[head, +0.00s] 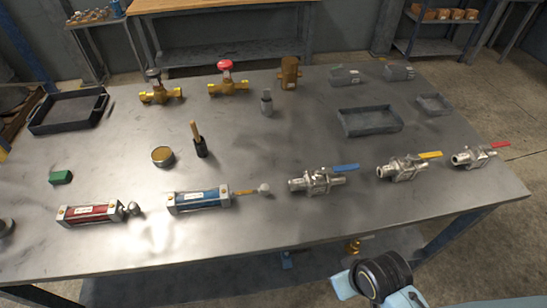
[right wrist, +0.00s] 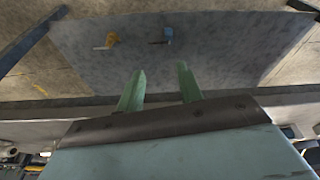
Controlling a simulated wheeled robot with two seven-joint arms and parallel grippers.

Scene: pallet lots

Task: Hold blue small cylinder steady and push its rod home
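The blue small cylinder (head: 199,201) lies on the metal table near its front edge. Its rod (head: 246,192) sticks out to the right and ends in a pale round knob (head: 264,188). A similar red cylinder (head: 90,213) lies to its left with its knob close to its body. My right arm shows at the bottom of the head view, in front of the table edge and away from the blue cylinder. In the right wrist view my right gripper (right wrist: 161,85) has its two green fingers apart with nothing between them. My left gripper is not in view.
Three ball valves with blue (head: 345,168), yellow (head: 430,155) and red handles stand right of the rod. A green block (head: 61,177), a round gauge (head: 162,156) and a brush (head: 198,141) lie behind. Trays stand at the far left (head: 68,127) and right (head: 370,131).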

